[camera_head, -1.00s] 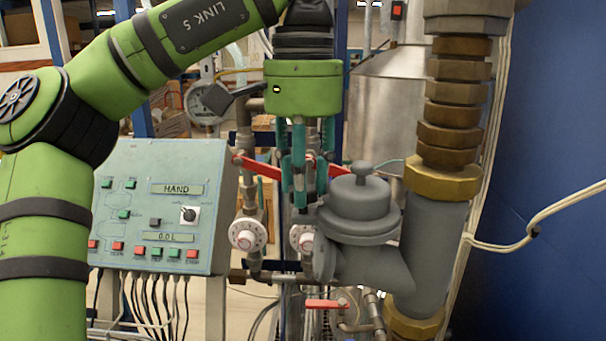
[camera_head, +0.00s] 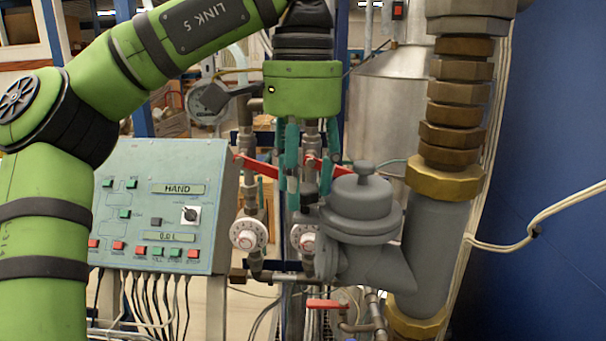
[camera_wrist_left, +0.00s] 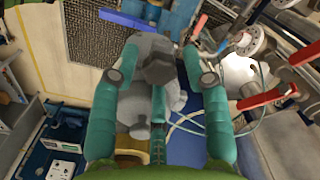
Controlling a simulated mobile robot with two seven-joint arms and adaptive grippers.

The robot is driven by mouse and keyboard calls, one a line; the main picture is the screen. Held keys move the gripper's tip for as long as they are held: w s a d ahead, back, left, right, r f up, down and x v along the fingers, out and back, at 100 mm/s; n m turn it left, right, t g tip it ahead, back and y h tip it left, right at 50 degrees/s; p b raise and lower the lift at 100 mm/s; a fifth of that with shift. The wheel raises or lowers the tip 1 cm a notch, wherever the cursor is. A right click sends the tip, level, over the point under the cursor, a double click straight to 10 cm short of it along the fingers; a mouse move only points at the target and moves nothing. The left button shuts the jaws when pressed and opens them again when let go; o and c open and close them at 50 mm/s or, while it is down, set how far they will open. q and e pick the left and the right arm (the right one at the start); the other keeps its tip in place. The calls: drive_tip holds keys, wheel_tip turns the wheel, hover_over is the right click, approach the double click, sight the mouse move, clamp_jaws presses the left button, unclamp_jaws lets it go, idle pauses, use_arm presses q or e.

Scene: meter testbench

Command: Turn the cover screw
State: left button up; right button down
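The cover screw (camera_head: 364,170) is the small grey knob on top of the round grey cover (camera_head: 358,205) of a meter body in the head view. My left gripper (camera_head: 308,190) points down just left of the cover, its teal fingers apart. In the left wrist view, my left gripper (camera_wrist_left: 160,58) is open, and grey meter parts (camera_wrist_left: 152,100) show between and beyond its fingers. I cannot tell there whether the fingers touch anything. The screw stands to the right of the fingers in the head view. My right gripper is not in view.
A control box (camera_head: 160,215) with buttons stands at the left. Red valve handles (camera_head: 258,166) and white dials (camera_head: 248,234) sit on pipes behind and below the gripper. A thick pipe with brass nuts (camera_head: 443,180) rises right of the meter. A blue wall (camera_head: 545,260) is at far right.

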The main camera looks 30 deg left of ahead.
sight(305, 188)
use_arm(q)
drive_tip(key=shift+w+d, duration=0.1)
idle(0.3)
drive_tip(key=shift+r, duration=0.1)
wheel_tip(305, 188, up, 5)
drive_tip(key=shift+d, duration=0.1)
drive_tip(key=shift+a+r, duration=0.2)
drive_tip(key=shift+r, duration=1.2)
